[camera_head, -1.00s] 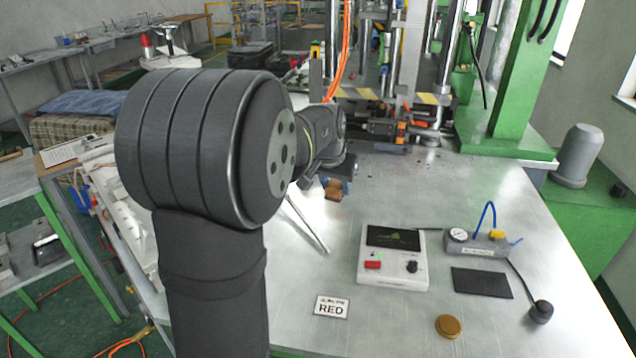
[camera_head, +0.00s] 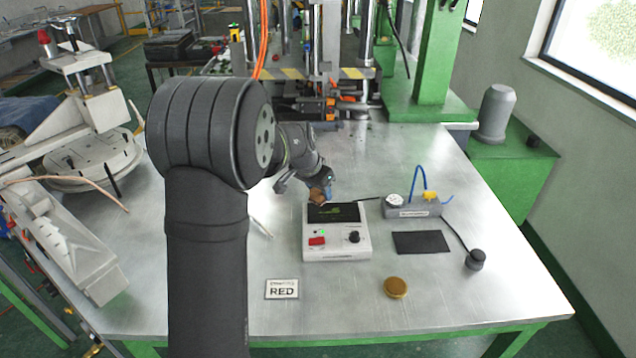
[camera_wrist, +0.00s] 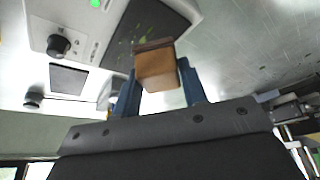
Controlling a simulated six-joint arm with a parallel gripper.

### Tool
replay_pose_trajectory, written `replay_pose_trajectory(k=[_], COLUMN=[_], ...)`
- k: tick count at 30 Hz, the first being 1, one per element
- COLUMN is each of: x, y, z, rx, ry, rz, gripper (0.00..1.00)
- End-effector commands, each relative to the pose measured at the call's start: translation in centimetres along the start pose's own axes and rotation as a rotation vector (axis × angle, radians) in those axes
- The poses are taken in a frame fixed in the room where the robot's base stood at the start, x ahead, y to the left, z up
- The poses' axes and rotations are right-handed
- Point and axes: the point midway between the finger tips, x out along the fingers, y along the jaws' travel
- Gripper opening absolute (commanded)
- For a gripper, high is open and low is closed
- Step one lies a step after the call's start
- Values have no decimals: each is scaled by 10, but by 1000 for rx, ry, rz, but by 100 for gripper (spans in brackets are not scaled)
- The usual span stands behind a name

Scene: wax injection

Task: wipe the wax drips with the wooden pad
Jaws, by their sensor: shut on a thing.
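My gripper (camera_head: 322,190) is shut on the wooden pad (camera_head: 317,198), a small brown block, at the back left edge of the white control box (camera_head: 338,246). In the wrist view the pad (camera_wrist: 156,70) sits between the blue fingertips (camera_wrist: 160,92), in front of the box's dark panel (camera_wrist: 172,20). Green specks (camera_wrist: 143,36) show on that panel. The head view also shows green marks on the panel (camera_head: 334,213). I cannot tell whether they are wax drips or a display, nor whether the pad touches the box.
A gauge block with a blue hose (camera_head: 412,209) stands right of the box. A black mat (camera_head: 421,243), a brass disc (camera_head: 395,287), a RED card (camera_head: 282,289) and a dark knob on a cable (camera_head: 475,260) lie around it. The table's front right is clear.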

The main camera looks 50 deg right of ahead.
Motion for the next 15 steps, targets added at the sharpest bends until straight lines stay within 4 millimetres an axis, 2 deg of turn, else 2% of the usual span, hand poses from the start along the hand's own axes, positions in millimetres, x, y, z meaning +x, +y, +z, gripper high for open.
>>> replay_pose_trajectory(k=[13,15], x=[42,42], y=[0,6], z=[18,12], rx=[-2,2], ry=[-3,0], rz=[2,1], gripper=[2,3])
